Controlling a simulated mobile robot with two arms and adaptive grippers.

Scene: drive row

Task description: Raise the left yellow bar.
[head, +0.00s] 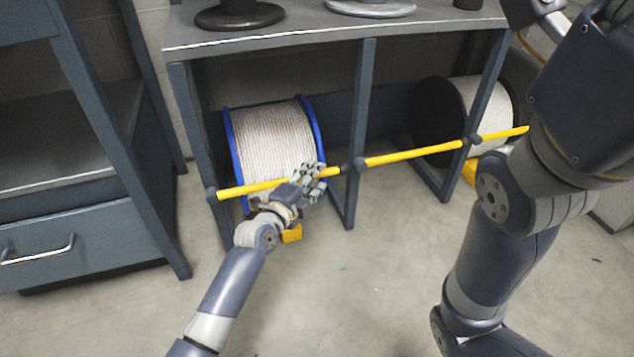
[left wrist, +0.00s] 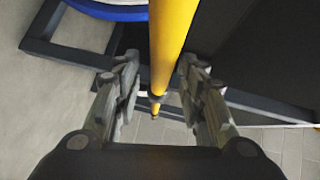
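The left yellow bar (head: 250,187) runs across the front of the left bay of the grey rack, before a white rope spool with blue flanges. It slopes up slightly to the right. The bar (left wrist: 172,45) also shows in the left wrist view, passing between the fingers. My left gripper (head: 314,172) is at the bar's right part, near the middle post. Its fingers are open on either side of the bar, with a gap at the left finger; contact at the right finger cannot be told. My right arm is at the right; its gripper is not in view.
A second yellow bar (head: 412,153) crosses the right bay before a spool with a dark flange (head: 435,117). The rack top (head: 300,37) holds dark and grey round bases. A drawer cabinet (head: 80,240) stands left. The floor (head: 340,290) in front is clear.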

